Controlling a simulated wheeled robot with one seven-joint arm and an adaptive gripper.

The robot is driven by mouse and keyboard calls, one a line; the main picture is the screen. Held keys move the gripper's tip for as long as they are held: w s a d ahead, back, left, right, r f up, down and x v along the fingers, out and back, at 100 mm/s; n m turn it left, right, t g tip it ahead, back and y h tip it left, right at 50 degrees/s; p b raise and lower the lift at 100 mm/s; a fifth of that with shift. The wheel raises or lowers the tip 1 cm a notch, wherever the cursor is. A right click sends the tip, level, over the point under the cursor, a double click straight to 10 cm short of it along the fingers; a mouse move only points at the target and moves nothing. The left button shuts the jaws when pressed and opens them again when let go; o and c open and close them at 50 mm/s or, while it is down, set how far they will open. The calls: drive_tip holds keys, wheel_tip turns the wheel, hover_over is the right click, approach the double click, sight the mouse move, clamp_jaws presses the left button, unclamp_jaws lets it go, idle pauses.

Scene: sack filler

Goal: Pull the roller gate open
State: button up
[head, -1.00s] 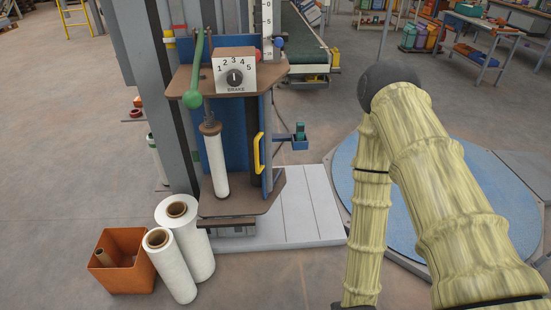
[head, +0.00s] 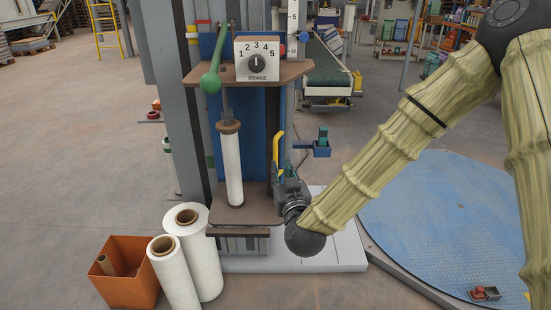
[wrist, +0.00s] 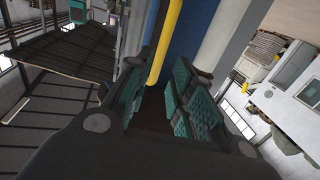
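My gripper (head: 281,170) is at the handle's lower part, coming from the lower right. In the wrist view the yellow handle (wrist: 168,40) runs down between the two teal-padded fingers (wrist: 158,80), with gaps visible at the sides. The fingers look open around it. In the head view the handle's lower end is hidden by the gripper.
A white film roll (head: 232,168) stands in the carriage. The brake dial box (head: 257,60) and a green-knobbed lever (head: 210,83) are above. Loose film rolls (head: 203,262) and an orange bin (head: 130,275) stand at lower left. A blue turntable (head: 430,215) lies at right.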

sight(276, 157)
drive_tip(key=w, duration=0.3)
drive_tip(key=w+a, duration=0.1)
drive_tip(key=w, duration=0.5)
drive_tip(key=shift+a, duration=0.35)
clamp_jaws()
